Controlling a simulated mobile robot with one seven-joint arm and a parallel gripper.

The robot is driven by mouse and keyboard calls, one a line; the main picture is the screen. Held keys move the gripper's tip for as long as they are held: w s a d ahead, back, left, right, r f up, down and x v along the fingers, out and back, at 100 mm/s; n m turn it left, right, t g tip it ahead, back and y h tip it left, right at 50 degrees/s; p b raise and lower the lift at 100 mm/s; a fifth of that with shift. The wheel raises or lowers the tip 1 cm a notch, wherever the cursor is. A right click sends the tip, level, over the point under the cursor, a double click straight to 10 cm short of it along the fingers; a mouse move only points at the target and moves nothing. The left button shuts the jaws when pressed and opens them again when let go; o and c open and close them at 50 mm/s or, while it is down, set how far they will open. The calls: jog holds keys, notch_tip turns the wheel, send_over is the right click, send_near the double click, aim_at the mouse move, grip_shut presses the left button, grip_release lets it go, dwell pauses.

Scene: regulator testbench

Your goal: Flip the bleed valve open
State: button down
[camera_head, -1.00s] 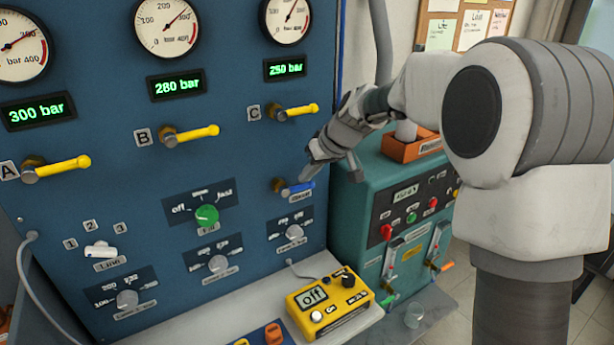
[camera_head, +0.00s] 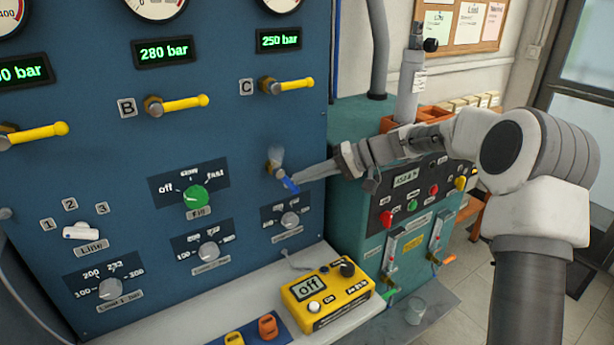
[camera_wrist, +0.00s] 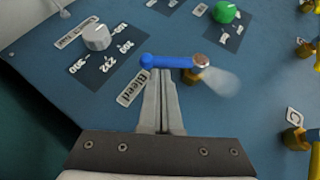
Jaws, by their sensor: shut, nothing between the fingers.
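The bleed valve has a brass body (camera_head: 273,168) on the blue panel and a blue lever (camera_head: 290,185) that slants down to the right. In the wrist view the blue lever (camera_wrist: 168,61) lies across the picture just beyond my fingertips, above the Bleed label (camera_wrist: 131,87). A faint white puff (camera_wrist: 219,80) shows beside the valve's body, and a pale haze (camera_head: 277,153) shows above it in the head view. My gripper (camera_head: 302,180) is shut and empty, its tips at or very near the lever; contact is unclear. It also shows in the wrist view (camera_wrist: 162,76).
Yellow valve C (camera_head: 290,86) is above the bleed valve. A green fill knob (camera_head: 195,196) is to the left. A yellow meter (camera_head: 325,297) reading "off" sits on the ledge below. A teal cabinet (camera_head: 350,215) stands close under my arm.

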aim_at(296, 191)
jog(key=shift+s+a+f+b, duration=0.2)
jog(key=shift+a+f+b, duration=0.1)
jog(key=shift+f+b, duration=0.35)
jog(key=shift+s+a+f+b, duration=0.15)
jog(key=shift+a+f+b, duration=0.1)
jog(key=shift+f+b, duration=0.35)
jog(key=shift+s+a+f+b, duration=0.25)
jog(key=shift+a+b, duration=0.1)
jog(key=shift+b, duration=0.15)
jog(key=shift+a, duration=0.1)
jog(key=w+p+v, duration=0.1)
jog(key=v, duration=1.6)
jog(key=shift+s+d+f+p, duration=0.15)
jog(key=shift+s+d+p, duration=0.2)
jog(key=shift+d+p, duration=0.05)
